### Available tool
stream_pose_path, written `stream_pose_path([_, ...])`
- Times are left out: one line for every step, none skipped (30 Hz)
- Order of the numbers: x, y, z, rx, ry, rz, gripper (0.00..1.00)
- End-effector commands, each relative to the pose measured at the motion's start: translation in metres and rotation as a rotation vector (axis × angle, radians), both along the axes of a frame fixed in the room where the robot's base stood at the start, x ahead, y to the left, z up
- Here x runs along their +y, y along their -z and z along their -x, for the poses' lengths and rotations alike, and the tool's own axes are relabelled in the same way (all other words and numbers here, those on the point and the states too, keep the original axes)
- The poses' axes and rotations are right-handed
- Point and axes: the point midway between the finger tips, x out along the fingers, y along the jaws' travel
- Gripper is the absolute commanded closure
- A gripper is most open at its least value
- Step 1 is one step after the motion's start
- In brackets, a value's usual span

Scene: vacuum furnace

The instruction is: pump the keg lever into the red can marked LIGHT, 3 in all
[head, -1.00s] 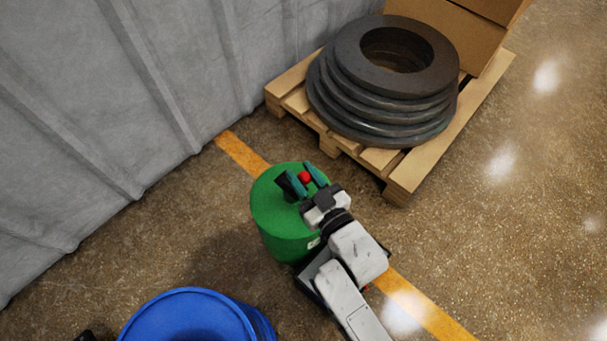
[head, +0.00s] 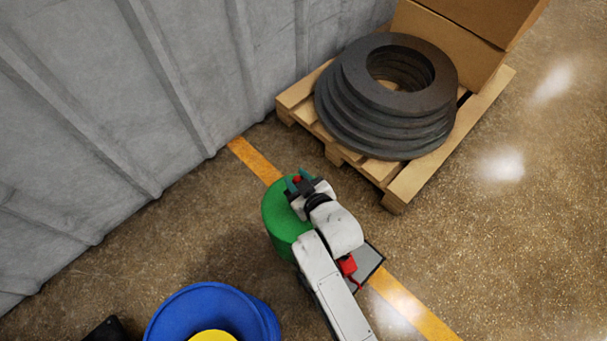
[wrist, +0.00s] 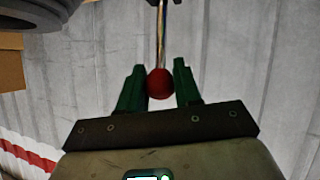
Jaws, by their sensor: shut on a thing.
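The green keg (head: 281,222) stands on the floor, partly hidden by my arm. Its lever ends in a red knob (head: 297,179), seen by the keg's far edge in the head view. My gripper (head: 301,184) is shut on that knob. In the wrist view the knob (wrist: 159,84) sits between the two green fingers, with the thin lever rod (wrist: 161,40) running up from it. A red can (head: 348,265) is beside the keg, on a grey plate, partly behind my arm. Its marking cannot be read. I cannot see any flow.
A blue drum (head: 180,312) with a yellow thing (head: 213,337) on it is at the bottom. A pallet (head: 398,196) with stacked dark rings (head: 345,113) and cardboard boxes (head: 445,35) stands at the back. A grey ribbed wall (head: 200,60) is at left. Floor at right is clear.

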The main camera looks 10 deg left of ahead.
Motion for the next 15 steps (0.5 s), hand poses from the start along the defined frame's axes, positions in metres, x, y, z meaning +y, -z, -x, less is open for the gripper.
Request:
stream_pose_path([0.003, -0.01, -0.004, 0.028, 0.003, 0.035, 1.0])
stream_pose_path([0.006, -0.01, -0.006, 0.046, 0.002, 0.057, 1.0])
stream_pose_path([0.008, -0.009, -0.008, 0.069, 0.002, 0.088, 1.0])
stream_pose_path([0.01, -0.008, -0.009, 0.086, 0.002, 0.108, 1.0])
stream_pose_path([0.012, -0.007, -0.01, 0.102, 0.001, 0.131, 1.0])
stream_pose_path([0.014, -0.006, -0.013, 0.123, 0.002, 0.157, 1.0])
stream_pose_path([0.016, -0.004, -0.013, 0.14, 0.002, 0.18, 1.0])
stream_pose_path([0.017, -0.004, -0.015, 0.155, 0.001, 0.199, 1.0])
stream_pose_path([0.019, -0.002, -0.016, 0.176, 0.002, 0.225, 1.0])
stream_pose_path([0.021, -0.001, -0.018, 0.188, 0.001, 0.243, 1.0])
stream_pose_path([0.022, 0.0, -0.019, 0.203, 0.001, 0.262, 1.0])
stream_pose_path([0.024, 0.002, -0.02, 0.22, 0.001, 0.284, 1.0])
stream_pose_path([0.025, 0.003, -0.021, 0.232, 0.001, 0.3, 1.0])
stream_pose_path([0.026, 0.004, -0.022, 0.244, 0.002, 0.315, 1.0])
stream_pose_path([0.028, 0.005, -0.023, 0.258, 0.001, 0.334, 1.0])
